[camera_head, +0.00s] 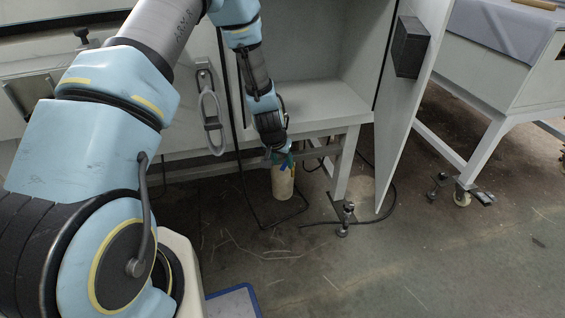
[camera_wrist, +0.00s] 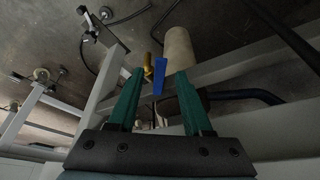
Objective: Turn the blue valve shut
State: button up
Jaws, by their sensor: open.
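The blue valve handle (camera_wrist: 160,76) shows in the wrist view between and just beyond the two green fingers of my gripper (camera_wrist: 157,88). The fingers stand apart on either side of it, with a gap visible on both sides. In the head view, a small part of the blue handle (camera_head: 284,167) shows just below my gripper (camera_head: 280,157). A yellow piece (camera_wrist: 148,66) sits beside the blue handle. A pale cylinder (camera_wrist: 180,46) stands close by; it also shows below my gripper in the head view (camera_head: 283,184).
An open cabinet (camera_head: 320,95) with a swung-out door (camera_head: 405,120) stands to the right of my arm. Its frame leg (camera_head: 345,165) and a black cable (camera_head: 245,190) are near the cylinder. A wheeled table (camera_head: 490,80) is at far right. The floor in front is mostly clear.

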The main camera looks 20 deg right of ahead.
jog(key=p+v, duration=0.1)
jog(key=v, duration=0.9)
